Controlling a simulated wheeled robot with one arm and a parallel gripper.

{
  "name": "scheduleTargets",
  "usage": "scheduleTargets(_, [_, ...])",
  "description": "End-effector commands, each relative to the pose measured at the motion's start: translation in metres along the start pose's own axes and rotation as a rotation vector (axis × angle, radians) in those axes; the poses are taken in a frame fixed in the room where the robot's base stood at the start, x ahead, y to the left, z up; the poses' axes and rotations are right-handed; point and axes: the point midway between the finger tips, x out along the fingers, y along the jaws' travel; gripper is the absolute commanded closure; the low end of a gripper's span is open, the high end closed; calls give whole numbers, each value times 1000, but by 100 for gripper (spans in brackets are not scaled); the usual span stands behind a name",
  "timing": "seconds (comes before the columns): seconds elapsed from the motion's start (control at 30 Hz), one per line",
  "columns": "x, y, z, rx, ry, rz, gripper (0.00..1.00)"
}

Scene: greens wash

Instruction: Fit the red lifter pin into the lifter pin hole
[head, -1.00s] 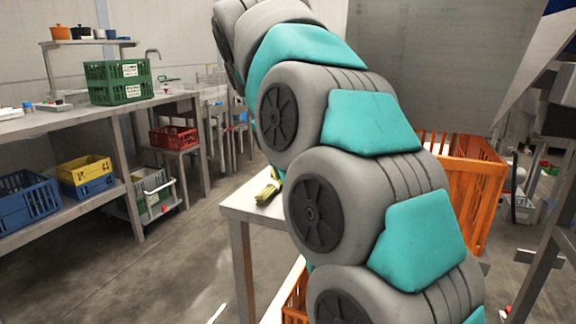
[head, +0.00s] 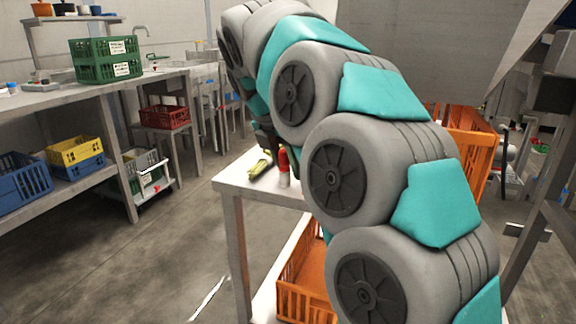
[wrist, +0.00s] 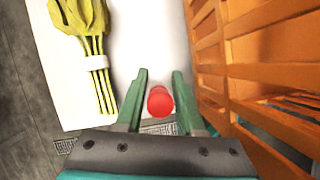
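A red, round-topped piece (wrist: 160,101), which may be the red lifter pin, lies between the fingers of my gripper (wrist: 158,92) in the wrist view. The green fingers are apart, with a small gap on each side of it. In the head view a red piece with a pale lower part (head: 284,165) stands upright on the white table (head: 232,181), beside my arm. My arm hides most of the gripper there. I cannot make out a lifter pin hole in either view.
A yellow-green bunch of stems with a pale band (wrist: 97,63) lies left of the gripper. An orange crate (wrist: 262,50) rises close on the right. Another orange crate (head: 300,278) sits below the table. Open floor (head: 165,260) lies left of the table.

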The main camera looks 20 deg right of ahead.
Motion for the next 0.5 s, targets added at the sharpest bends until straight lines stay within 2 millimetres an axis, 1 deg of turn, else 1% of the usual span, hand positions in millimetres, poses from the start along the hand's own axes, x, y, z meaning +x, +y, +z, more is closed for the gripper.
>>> scheduleTargets(0.03, [0,0,0,0,0,0,70])
scheduleTargets(0.07, [0,0,0,0,0,0,73])
scheduleTargets(0.3, [0,0,0,0,0,0,100])
scheduleTargets(0.5, [0,0,0,0,0,0,100])
